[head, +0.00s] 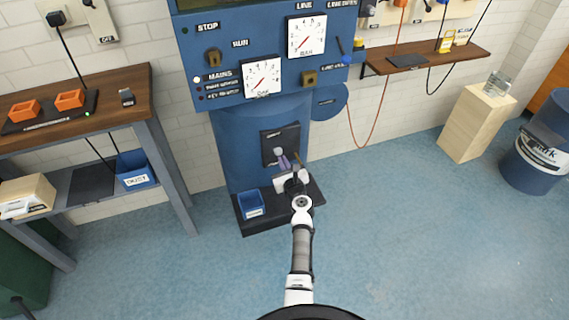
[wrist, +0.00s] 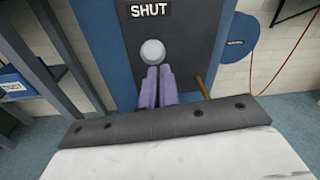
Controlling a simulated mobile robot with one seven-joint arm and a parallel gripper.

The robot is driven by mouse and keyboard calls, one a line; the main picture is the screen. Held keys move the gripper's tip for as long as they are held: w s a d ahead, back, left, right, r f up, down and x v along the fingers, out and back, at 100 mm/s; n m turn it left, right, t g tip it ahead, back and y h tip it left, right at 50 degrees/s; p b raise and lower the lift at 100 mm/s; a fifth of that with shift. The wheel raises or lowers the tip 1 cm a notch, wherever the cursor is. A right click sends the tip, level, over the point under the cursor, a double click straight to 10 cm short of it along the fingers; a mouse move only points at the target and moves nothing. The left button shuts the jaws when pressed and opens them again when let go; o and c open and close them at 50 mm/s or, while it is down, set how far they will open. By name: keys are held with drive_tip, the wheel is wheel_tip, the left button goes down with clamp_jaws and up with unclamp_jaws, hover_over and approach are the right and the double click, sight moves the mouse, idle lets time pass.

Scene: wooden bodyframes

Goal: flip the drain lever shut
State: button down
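The drain lever shows as a pale round knob (wrist: 152,52) on a dark panel (wrist: 190,30) under a "SHUT" label (wrist: 150,9). In the head view the knob (head: 278,151) is small, in front of the dark panel (head: 284,136) low on the blue machine. My gripper (wrist: 159,72) has its two lilac fingers side by side with no clear gap, just below the knob. I cannot tell whether they touch it. The gripper (head: 284,161) also shows in the head view. The lever's shaft is hidden.
A brass-coloured rod (wrist: 203,87) sticks out just right of the fingers. A blue bin (head: 251,205) stands on the machine's dark base (head: 259,222). A wooden workbench (head: 130,85) is at left, a wooden pedestal (head: 474,125) at right. The floor between is clear.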

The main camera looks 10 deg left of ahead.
sight(279, 151)
drive_tip(key=r, duration=0.2)
drive_tip(key=a+r, duration=0.1)
drive_tip(key=shift+w, duration=0.4)
drive_tip(key=shift+s+f, duration=0.1)
drive_tip(key=shift+s, duration=0.1)
drive_tip(key=f+v, duration=0.2)
drive_tip(key=v, duration=1.2)
drive_tip(key=shift+d+f+b, duration=0.3)
drive_tip(key=shift+d+f, duration=0.05)
drive_tip(key=shift+d, duration=0.15)
drive_tip(key=shift+s+a, duration=0.1)
